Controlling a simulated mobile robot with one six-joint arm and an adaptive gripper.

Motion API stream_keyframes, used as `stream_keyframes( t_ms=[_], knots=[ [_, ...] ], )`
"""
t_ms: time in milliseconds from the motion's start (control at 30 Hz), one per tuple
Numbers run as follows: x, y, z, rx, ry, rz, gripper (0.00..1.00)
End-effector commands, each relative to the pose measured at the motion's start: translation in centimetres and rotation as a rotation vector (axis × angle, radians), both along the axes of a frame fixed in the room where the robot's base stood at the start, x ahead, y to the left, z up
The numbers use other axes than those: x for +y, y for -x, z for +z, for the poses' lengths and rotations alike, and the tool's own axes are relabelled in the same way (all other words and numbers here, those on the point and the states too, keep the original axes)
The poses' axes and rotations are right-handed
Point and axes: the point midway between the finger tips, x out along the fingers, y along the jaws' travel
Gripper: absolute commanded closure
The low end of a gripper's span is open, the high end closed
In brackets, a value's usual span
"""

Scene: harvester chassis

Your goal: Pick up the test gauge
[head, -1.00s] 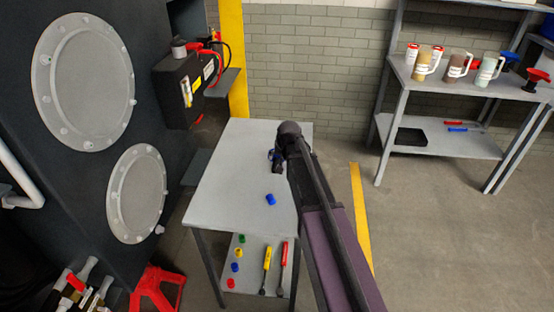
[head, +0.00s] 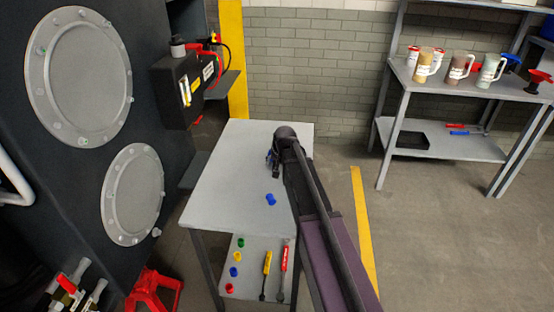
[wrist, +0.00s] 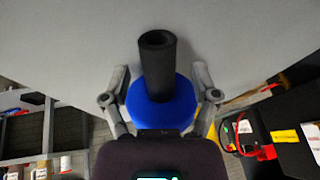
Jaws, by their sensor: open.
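The test gauge shows in the wrist view as a round blue body (wrist: 165,108) with a thick black cylinder (wrist: 157,66) sticking out of it. My gripper (wrist: 161,78) is open, with one finger on each side of the gauge. Narrow gaps seem to show between the fingers and the blue body; I cannot tell whether they touch. In the head view my gripper (head: 274,168) is low over the far right part of the grey table (head: 230,180). A little blue shows there, but my arm hides most of the gauge.
A small blue cap (head: 270,199) stands on the table, nearer than my gripper. Coloured caps and two tools (head: 283,258) lie on the lower shelf. The dark chassis (head: 160,105) rises at left. A shelf with jugs (head: 459,68) stands at right. The table's left half is clear.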

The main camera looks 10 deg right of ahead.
Motion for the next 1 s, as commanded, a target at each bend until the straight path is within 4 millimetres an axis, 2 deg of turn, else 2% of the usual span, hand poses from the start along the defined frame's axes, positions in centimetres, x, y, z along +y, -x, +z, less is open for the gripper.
stream_keyframes(
  t_ms=[300, 367, 400, 567, 600, 1000],
  knots=[
    [-0.01, 0.01, 0.01, 0.0, 0.0, 0.0, 0.22],
    [-0.01, 0.01, 0.01, 0.0, 0.0, 0.0, 0.37],
    [-0.01, 0.01, 0.01, 0.0, 0.0, 0.0, 0.49],
    [-0.01, 0.0, 0.0, 0.0, 0.0, 0.0, 0.97],
    [-0.01, 0.0, 0.0, 0.0, 0.0, 0.0, 1.0],
    [0.01, -0.03, 0.1, 0.0, 0.0, 0.0, 1.0]
  ],
)
